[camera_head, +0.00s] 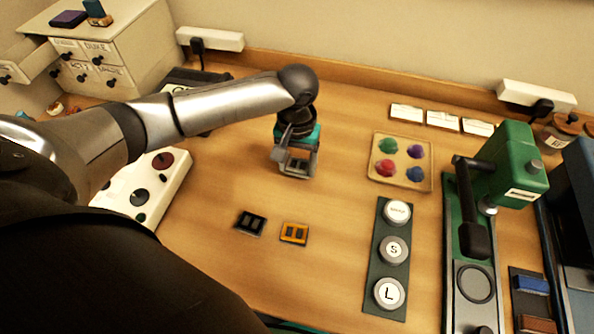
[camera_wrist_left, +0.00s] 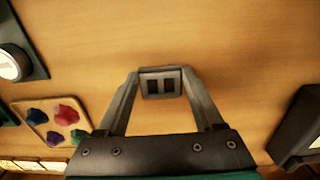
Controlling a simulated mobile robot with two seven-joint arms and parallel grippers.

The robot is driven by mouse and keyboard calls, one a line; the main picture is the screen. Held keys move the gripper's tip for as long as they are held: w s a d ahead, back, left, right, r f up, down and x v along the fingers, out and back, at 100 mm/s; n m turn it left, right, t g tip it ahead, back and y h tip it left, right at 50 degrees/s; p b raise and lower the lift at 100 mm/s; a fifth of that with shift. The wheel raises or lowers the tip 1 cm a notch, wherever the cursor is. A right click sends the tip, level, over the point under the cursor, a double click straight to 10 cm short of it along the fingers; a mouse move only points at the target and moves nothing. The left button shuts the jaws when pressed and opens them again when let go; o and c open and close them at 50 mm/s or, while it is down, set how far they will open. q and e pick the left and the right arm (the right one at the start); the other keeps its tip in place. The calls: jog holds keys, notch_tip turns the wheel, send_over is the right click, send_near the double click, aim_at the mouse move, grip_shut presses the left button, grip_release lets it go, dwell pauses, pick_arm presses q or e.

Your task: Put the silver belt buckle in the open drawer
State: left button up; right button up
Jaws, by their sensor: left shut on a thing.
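The silver belt buckle (camera_wrist_left: 160,84) is a small rectangle with two dark openings. It sits between the fingertips of my left gripper (camera_wrist_left: 160,82) in the left wrist view. In the head view, my left gripper (camera_head: 296,167) points down over the middle of the table, shut on the buckle (camera_head: 298,164). I cannot tell whether the buckle touches the table. The open drawer (camera_head: 27,62) sticks out from the left side of the pale cabinet (camera_head: 125,50) at the upper left, far from the gripper. My right gripper is not in view.
A black buckle (camera_head: 250,222) and a yellow buckle (camera_head: 294,233) lie in front of the gripper. A paint tray (camera_head: 402,140), a strip of round dies (camera_head: 378,285) and a green press (camera_head: 512,165) stand right. My left arm crosses a white device (camera_head: 165,190).

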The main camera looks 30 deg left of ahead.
pick_arm(q)
jog(key=shift+f, duration=1.35)
jog(key=shift+f, duration=0.1)
jog(key=o, duration=1.4)
jog(key=shift+c, duration=0.2)
